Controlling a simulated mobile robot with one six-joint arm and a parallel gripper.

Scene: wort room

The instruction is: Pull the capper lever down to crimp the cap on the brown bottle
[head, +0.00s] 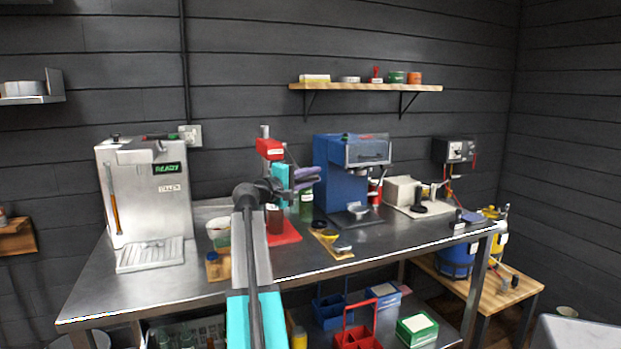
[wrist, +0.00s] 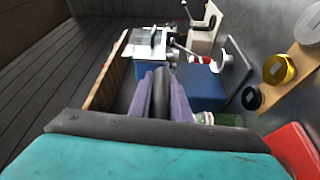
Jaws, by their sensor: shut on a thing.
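The capper (head: 270,149) has a red head on a post and stands on a red base (head: 285,233) on the steel bench. The brown bottle (head: 274,222) stands upright on that base, partly hidden by my arm; its cap is hidden. My gripper (head: 306,178) is right of the capper head, with purple fingers. In the wrist view my gripper (wrist: 161,92) is shut around the black grip of the capper lever (wrist: 160,95). A corner of the red base (wrist: 292,148) shows at the lower right there.
A green bottle (head: 306,206) stands just right of the capper, below my gripper. A blue machine (head: 338,185) is close behind on the right. A small board with a yellow ring (head: 330,234) lies in front. A steel machine (head: 150,195) stands left.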

